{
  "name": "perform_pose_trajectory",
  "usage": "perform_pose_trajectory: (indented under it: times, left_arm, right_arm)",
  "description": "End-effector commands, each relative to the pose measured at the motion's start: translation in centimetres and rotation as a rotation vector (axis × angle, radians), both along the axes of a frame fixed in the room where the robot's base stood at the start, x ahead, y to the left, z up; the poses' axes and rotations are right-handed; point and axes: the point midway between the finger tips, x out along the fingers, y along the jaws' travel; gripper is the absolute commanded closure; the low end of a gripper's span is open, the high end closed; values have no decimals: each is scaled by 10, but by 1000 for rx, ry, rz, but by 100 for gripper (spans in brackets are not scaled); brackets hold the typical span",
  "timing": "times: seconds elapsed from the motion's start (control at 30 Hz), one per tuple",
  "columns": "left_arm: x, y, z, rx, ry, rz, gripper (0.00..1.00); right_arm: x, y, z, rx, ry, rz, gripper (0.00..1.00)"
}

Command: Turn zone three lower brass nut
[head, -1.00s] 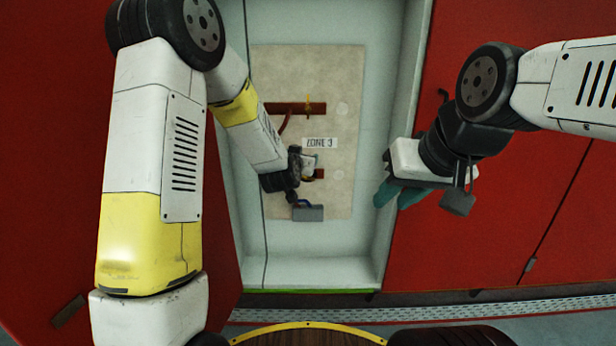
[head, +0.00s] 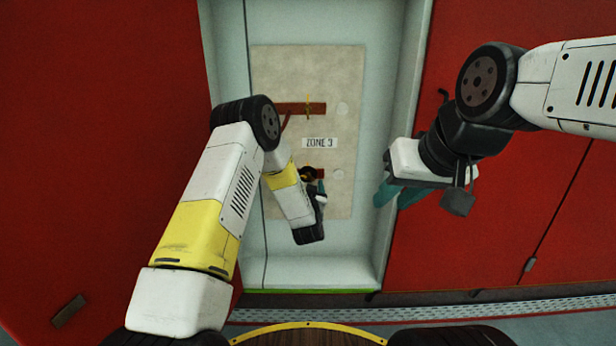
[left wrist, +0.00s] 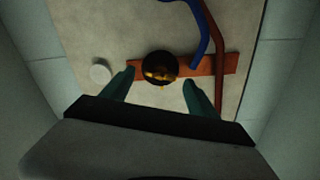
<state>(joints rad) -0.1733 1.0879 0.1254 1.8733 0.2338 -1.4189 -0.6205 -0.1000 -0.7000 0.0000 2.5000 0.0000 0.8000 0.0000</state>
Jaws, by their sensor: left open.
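The lower brass nut (left wrist: 160,66) shows in the left wrist view as a yellow-gold piece within a dark round ring on a red-brown bar (left wrist: 205,66). My left gripper (left wrist: 157,86) is open, one teal finger on each side below the nut, with no visible contact. In the head view the dark ring (head: 308,174) shows below the ZONE 3 label (head: 320,142). There, my left gripper (head: 319,188) is just below and right of it, partly hidden by its wrist. My right gripper (head: 398,194) hangs at the recess's right edge; its finger gap is unclear.
An upper red-brown bar (head: 290,109) carries a yellow fitting (head: 308,106). A blue tube (left wrist: 202,30) and a red-brown pipe (left wrist: 219,88) run close to the nut. Pale walls (head: 400,120) enclose the beige panel (head: 340,75); red panels (head: 500,230) flank the recess.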

Motion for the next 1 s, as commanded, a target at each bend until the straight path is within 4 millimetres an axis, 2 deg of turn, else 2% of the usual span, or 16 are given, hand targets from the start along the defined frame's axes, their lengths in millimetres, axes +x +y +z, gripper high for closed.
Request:
perform_pose_trajectory:
  times: [0.2,0.47,0.77,0.8,1.0]
  left_arm:
    - [17,0,-1,1,2,-2,31]
    - [19,0,-1,1,2,-2,31]
    - [18,0,0,1,2,-2,90]
    - [18,0,0,1,2,-2,93]
    - [18,-1,0,17,1,-3,93]
  right_arm:
    - [0,0,0,0,0,0,71]
    - [0,0,0,0,0,0,71]
    - [0,0,0,0,0,0,71]
    - [0,0,0,0,0,0,71]
    - [0,0,0,0,0,0,71]
